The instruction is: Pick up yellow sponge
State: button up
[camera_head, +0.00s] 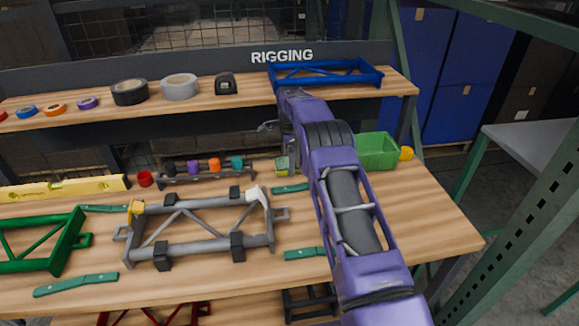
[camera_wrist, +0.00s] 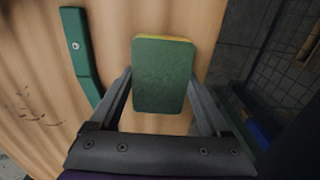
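The yellow sponge (camera_wrist: 163,75) has a green top face, with a yellow edge showing at its far side in the wrist view. In the head view the sponge (camera_head: 281,167) is small and partly hidden beside my gripper, on the wooden workbench (camera_head: 440,225). My gripper (camera_wrist: 161,80) points down over it, with one finger along each side of the sponge. The fingers look open, with only a thin gap to the sponge's edges. I cannot tell whether either finger touches it. My arm hides part of the bench.
A green bin (camera_head: 377,151) and a yellow item (camera_head: 406,153) stand to the right. A rack of coloured pieces (camera_head: 205,170) is to the left. A grey frame (camera_head: 200,230) and green-handled tools (camera_head: 75,284) lie in front. A raised shelf (camera_head: 225,100) runs behind.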

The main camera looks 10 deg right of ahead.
jog(key=c, duration=0.6)
jog(key=shift+o, duration=0.2)
notch_tip(320, 180, up, 10)
jog(key=shift+p, duration=0.45)
jog(key=o, duration=0.7)
jog(key=c, duration=0.6)
jog(key=shift+d, duration=0.1)
